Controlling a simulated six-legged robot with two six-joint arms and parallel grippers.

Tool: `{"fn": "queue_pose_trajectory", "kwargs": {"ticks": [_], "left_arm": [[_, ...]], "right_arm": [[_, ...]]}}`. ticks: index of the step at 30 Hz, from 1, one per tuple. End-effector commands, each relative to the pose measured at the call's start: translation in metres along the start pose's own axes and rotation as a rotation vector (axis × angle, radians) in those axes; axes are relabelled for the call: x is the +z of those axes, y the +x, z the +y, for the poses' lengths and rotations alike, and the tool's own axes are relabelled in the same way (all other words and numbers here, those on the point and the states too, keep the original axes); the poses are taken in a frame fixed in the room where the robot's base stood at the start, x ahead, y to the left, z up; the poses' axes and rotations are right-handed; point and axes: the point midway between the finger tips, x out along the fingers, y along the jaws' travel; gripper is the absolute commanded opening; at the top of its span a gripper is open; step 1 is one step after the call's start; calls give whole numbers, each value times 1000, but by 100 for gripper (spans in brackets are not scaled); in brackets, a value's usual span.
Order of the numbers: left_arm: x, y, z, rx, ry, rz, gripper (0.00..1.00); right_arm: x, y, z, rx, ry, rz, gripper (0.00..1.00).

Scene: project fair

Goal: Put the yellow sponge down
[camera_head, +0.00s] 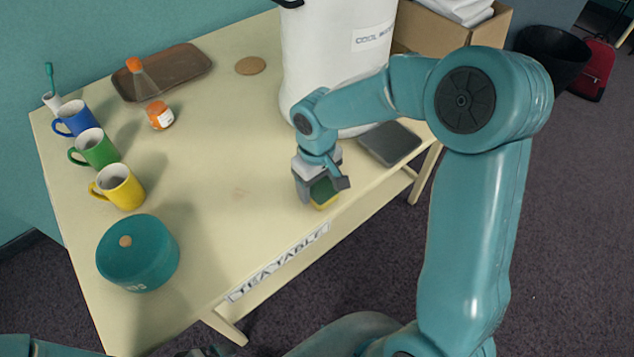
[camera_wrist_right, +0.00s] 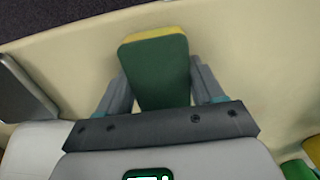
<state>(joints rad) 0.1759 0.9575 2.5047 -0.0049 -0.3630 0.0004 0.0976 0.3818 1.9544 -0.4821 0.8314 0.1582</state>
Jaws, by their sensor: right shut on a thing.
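The yellow sponge (camera_head: 323,191), with a dark green scouring side, is at the front edge area of the tea table (camera_head: 215,215). My right gripper (camera_head: 321,188) is shut on it, pointing down. In the right wrist view the sponge (camera_wrist_right: 157,74) sits between the two grey fingers, green face toward the camera and a yellow strip at its far end. I cannot tell whether its underside touches the table. At the bottom edge of the head view only a bit of my left arm shows, and its jaws cannot be made out.
A grey flat pad (camera_head: 390,143) and a white cooler (camera_head: 318,65) stand behind the gripper. The table's middle is clear.

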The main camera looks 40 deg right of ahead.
Motion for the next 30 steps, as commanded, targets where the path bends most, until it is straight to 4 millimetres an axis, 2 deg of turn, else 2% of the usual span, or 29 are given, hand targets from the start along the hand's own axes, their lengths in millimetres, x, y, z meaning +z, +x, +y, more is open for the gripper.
{"fn": "queue_pose_trajectory", "kwargs": {"ticks": [11, 12, 13, 14, 21, 25, 30], "left_arm": [[0, 5, -2, 0, 0, 0, 97], [0, 3, -1, 0, 0, 0, 97], [0, 3, -1, 0, 0, 0, 97], [0, 3, -1, 0, 0, 0, 97], [0, 3, -1, 0, 0, 0, 97], [0, -1, 0, 0, 0, 0, 97], [0, 0, 0, 0, 0, 0, 97]], "right_arm": [[0, 6, 0, 0, 0, 1, 38], [0, 4, 0, 0, -1, 1, 80], [0, 3, 0, 0, -1, 1, 90], [0, 3, 0, 0, -1, 1, 92], [0, 3, 0, 0, -1, 1, 92], [-1, -4, 0, 1, -1, 3, 92], [-1, -38, 0, 2, 0, 8, 92]]}}
